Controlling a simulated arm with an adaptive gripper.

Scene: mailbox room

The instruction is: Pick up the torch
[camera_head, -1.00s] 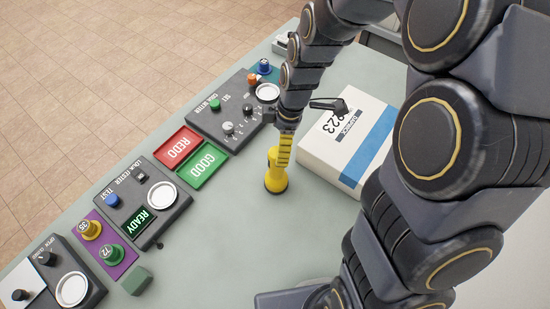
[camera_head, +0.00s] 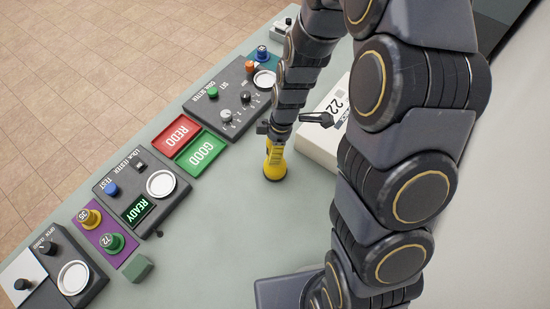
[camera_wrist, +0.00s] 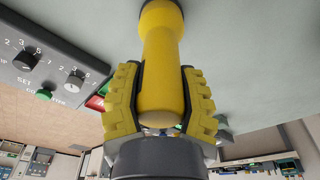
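The torch (camera_head: 272,170) is yellow with a dark end and stands upright on the grey-green bench in the head view. My gripper (camera_head: 277,145) is over its upper part, and the yellow fingers blend with the torch there. In the wrist view, the torch (camera_wrist: 160,70) runs down between the two yellow fingers of my gripper (camera_wrist: 160,85). The finger pads lie against both sides of its handle, so the gripper is shut on it. The torch's dark wide end shows at the top edge of the wrist view.
A white box (camera_head: 322,148) stands just right of the torch, partly behind my arm. The red REDO tray (camera_head: 174,135) and green GOOD tray (camera_head: 202,152) lie to the left, with tester panels (camera_head: 143,190) along the bench edge. The bench below the torch is clear.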

